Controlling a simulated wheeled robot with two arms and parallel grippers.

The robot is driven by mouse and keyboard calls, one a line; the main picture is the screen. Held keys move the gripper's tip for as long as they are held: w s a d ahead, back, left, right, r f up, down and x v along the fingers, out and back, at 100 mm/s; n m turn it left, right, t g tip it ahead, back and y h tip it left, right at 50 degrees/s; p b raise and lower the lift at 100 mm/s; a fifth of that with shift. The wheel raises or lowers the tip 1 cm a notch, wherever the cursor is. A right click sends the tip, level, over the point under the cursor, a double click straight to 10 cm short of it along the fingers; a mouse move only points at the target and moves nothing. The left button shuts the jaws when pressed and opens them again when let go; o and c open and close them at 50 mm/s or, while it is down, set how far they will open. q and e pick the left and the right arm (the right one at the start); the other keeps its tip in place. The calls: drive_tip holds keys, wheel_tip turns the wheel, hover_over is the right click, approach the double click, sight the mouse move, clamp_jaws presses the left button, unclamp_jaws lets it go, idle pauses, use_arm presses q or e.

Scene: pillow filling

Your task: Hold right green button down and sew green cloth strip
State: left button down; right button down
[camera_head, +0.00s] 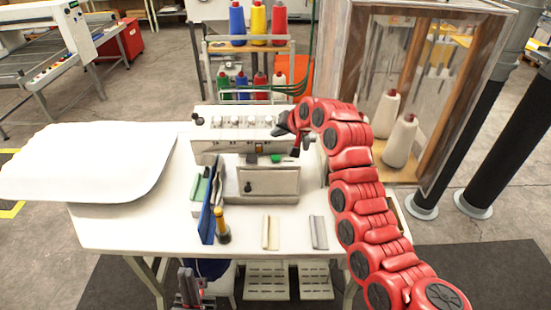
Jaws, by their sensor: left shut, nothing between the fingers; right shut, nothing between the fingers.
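The sewing machine (262,182) is a pale box unit on the white table. A flat green piece, possibly the green cloth strip (200,187), lies at the machine's left side. My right arm reaches in from the right and bends over the machine. Its gripper (295,152) is shut and empty, pointing down just right of the green button; I cannot tell whether it touches anything. My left gripper (184,276) is shut and empty, low in front of the table.
A blue upright panel (207,211) and a yellow-handled tool (222,225) stand left of the machine. Two small strips lie on the table front. A large white pillow (88,165) covers the left side. A thread rack (250,47) and glass cabinet (460,90) stand behind.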

sight(277, 159)
wheel_tip(277, 159, down, 6)
drive_tip(key=shift+a+r+b, duration=0.1)
drive_tip(key=shift+r+b, duration=0.15)
drive_tip(key=shift+b, duration=0.75)
drive_tip(key=shift+f, duration=0.35)
idle(0.9)
drive_tip(key=shift+f+b, duration=0.35)
drive_tip(key=shift+b, duration=0.2)
drive_tip(key=shift+f+b, duration=0.35)
drive_tip(key=shift+f, duration=0.2)
idle(1.2)
idle(2.2)
drive_tip(key=shift+r, duration=0.95)
